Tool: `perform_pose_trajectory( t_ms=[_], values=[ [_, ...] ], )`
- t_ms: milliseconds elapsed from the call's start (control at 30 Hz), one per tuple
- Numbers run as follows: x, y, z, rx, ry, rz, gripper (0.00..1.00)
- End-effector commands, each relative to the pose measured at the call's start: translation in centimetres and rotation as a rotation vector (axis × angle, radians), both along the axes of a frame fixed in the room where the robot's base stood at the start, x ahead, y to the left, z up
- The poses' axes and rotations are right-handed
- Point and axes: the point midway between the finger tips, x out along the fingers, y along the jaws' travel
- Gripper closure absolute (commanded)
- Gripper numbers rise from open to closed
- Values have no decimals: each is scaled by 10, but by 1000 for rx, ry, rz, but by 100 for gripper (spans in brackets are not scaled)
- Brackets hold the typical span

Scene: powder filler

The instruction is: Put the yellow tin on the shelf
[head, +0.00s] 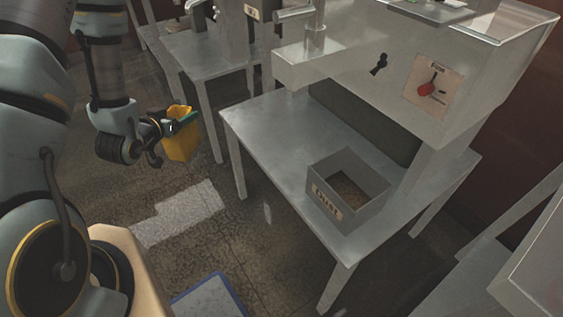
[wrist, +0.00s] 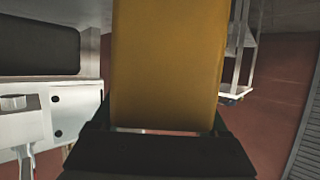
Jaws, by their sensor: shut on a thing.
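The yellow tin (head: 181,143) is held in the air at the left of the head view, over the floor and left of the metal table. In the wrist view the yellow tin (wrist: 168,65) fills the middle, close to the camera. My gripper (head: 172,127) is shut on the tin, with its dark fingers at the tin's sides. In the wrist view my gripper (wrist: 150,148) shows as dark parts below the tin. The tin's far side is hidden. In the wrist view a rack with shelf levels (wrist: 238,88) stands at the right, partly hidden by the tin; I cannot tell if it is the task's shelf.
A metal table (head: 262,133) bears a grey labelled bin (head: 372,207) with brown contents under a filler machine (head: 345,55) with a red knob. Another metal table (head: 192,50) stands behind. A blue-edged mat (head: 208,300) lies in front. Floor between my arm and the table is clear.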

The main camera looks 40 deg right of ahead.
Motion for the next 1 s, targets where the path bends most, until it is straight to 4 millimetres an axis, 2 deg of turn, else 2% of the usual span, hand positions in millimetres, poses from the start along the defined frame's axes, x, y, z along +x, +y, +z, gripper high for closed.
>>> perform_pose_trajectory(
  t_ms=[33, 200, 400, 500, 667, 767, 1000],
  values=[
    [-12, -20, -12, -8, -8, -87, 100],
    [-66, -69, -11, -3, -10, -397, 100],
    [-119, -95, -10, 0, -6, -665, 100],
    [-135, -99, -8, 1, -3, -739, 100],
    [-145, -111, -6, 2, 0, -786, 100],
    [-148, -131, -5, 0, 0, -790, 100],
    [-151, -193, -5, 1, 0, -788, 100]
  ],
)
